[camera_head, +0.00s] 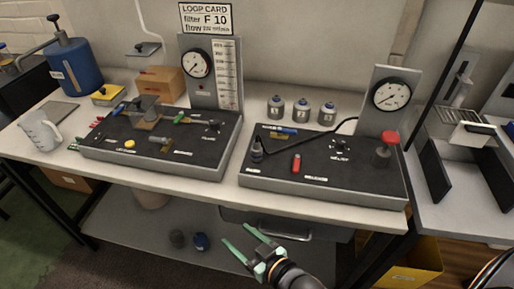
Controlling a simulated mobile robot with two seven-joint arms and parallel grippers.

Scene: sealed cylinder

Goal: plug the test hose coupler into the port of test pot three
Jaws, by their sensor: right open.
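Three small grey test pots with dark tops stand in a row behind the right-hand black panel: a left one (276,106), a middle one (301,110) and a right one (327,113). Their labels are too small to read, so I cannot tell which is pot three. A dark coupler-like piece (256,150) stands at the panel's left side, and a black hose (312,134) runs from near it toward the gauge stand. My right gripper (236,236), with green fingers, is open and empty in front of and below the bench edge. My left gripper is not in view.
The right panel (330,179) carries a red lever (296,163), a red-topped knob (389,140) and a gauge (392,94). A left panel (200,160) holds fittings beside another gauge (197,64). A drawer (285,224) and lower shelf (150,235) lie under the bench.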

